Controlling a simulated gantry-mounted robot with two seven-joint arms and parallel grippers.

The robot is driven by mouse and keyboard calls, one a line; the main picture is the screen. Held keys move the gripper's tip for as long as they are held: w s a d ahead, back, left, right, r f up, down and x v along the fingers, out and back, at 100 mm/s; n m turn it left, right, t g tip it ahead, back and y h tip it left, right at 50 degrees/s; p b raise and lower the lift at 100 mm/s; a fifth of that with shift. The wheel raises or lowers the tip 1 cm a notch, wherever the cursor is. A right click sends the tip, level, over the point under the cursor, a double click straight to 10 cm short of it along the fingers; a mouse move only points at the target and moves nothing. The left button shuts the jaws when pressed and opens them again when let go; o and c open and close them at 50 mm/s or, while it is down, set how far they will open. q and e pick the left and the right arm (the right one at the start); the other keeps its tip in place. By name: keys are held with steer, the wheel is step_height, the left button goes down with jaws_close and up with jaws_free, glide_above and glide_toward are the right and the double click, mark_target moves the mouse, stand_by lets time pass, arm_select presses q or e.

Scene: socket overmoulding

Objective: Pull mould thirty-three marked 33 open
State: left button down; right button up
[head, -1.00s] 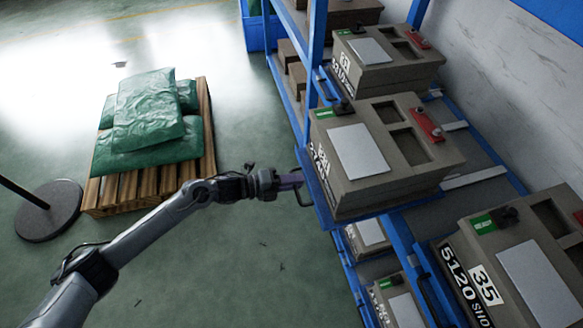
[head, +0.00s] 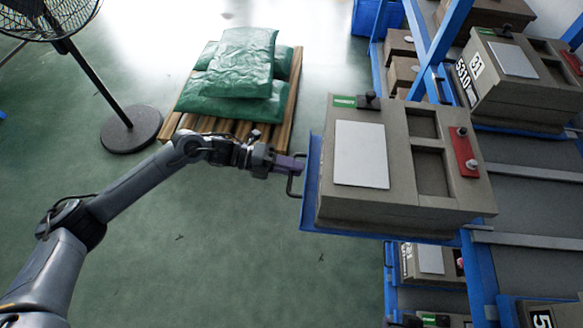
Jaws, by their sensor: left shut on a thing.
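A grey-brown mould (head: 410,190), whose number plate is out of sight, sits on a blue pull-out tray (head: 311,185) in the middle of the head view. The tray sticks out to the left of the rack. A dark loop handle (head: 291,187) is on the tray's front edge. My left gripper (head: 290,164) is shut on this handle, with its arm stretched in from the lower left. The mould's top has a pale plate, two recesses and a red bracket. My right gripper is not in view.
The blue rack (head: 481,275) holds another mould (head: 510,75) marked 31 behind, and more moulds below. A wooden pallet (head: 289,100) with green sacks (head: 238,65) stands behind my arm. A stand fan (head: 131,130) is at the left. The floor between is clear.

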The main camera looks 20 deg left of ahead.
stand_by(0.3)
arm_select(q)
steer(key=c, duration=1.3)
jaws_free()
steer(key=p+v, duration=0.1)
steer(key=v, duration=1)
steer(key=shift+d, duration=0.1)
